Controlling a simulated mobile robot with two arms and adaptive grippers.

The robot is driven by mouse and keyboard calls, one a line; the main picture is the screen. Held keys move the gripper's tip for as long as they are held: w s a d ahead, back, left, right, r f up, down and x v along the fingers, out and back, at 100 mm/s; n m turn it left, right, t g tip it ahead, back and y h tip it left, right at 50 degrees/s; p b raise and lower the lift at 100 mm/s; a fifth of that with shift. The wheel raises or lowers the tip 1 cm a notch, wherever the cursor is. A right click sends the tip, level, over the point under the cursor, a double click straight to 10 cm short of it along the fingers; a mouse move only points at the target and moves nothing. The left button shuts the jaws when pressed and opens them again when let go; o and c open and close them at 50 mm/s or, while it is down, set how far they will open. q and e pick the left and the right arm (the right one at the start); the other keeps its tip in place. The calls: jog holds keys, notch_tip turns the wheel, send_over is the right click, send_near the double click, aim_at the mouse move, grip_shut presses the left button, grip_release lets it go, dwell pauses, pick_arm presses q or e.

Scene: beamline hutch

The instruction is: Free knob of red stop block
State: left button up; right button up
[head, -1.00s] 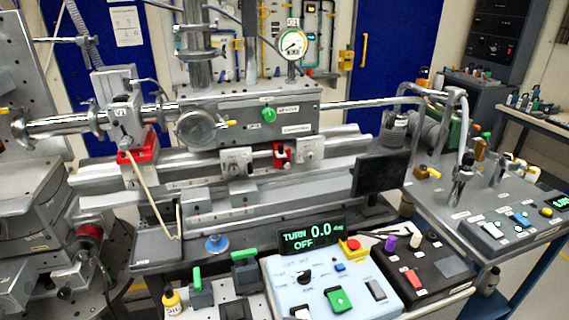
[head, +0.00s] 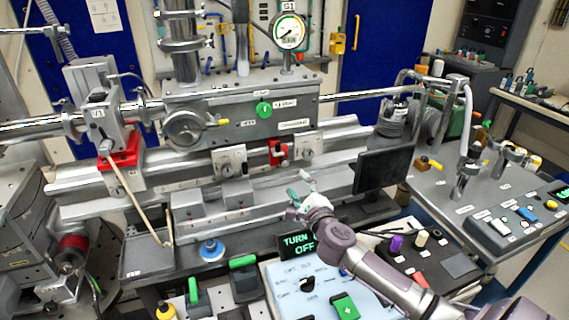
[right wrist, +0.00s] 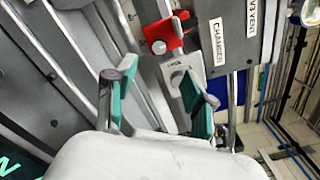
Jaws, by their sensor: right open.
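The red stop block (head: 275,157) sits on the rail below the chamber box in the head view, between two grey blocks. A small pale metal knob (head: 283,151) shows on its front. In the right wrist view the red stop block (right wrist: 160,34) is ahead, beyond the fingertips, with its round metal knob (right wrist: 158,47) facing me. My right gripper (head: 300,190) is in front of and below the block, apart from it. In the right wrist view the right gripper (right wrist: 157,88) has its green-padded fingers spread and nothing between them. My left gripper is out of view.
Grey blocks (head: 229,161) and (head: 307,146) flank the red block. A dark monitor (head: 384,170) stands close to the right of my gripper. The chamber box (head: 240,108) is above the rail. A control panel (head: 300,284) lies below my right arm.

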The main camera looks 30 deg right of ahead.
aim_at(285, 164)
jog(key=x, duration=1.1)
jog(key=shift+w, duration=0.2)
jog(key=shift+c, duration=0.4)
grip_shut()
